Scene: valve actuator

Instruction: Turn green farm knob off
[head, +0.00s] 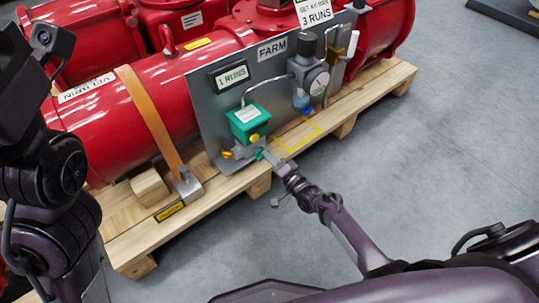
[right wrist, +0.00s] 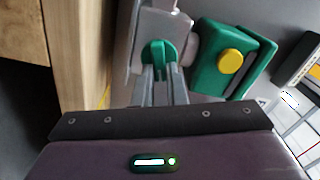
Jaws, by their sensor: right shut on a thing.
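The green knob (right wrist: 157,56) is a small lever on a grey metal valve body (right wrist: 165,28) in the right wrist view. My right gripper (right wrist: 160,75) is shut on the knob, with a finger on each side of it. In the head view the knob (head: 260,155) is small, at the tip of my right gripper (head: 266,158), below a green box with a yellow button (head: 249,122). The grey panel (head: 215,125) behind carries a FARM label (head: 272,50). My left arm is at the left edge of the head view; its gripper jaws cannot be made out.
Red cylinders (head: 120,120) lie on a wooden pallet (head: 130,220), held by an orange strap (head: 150,110).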

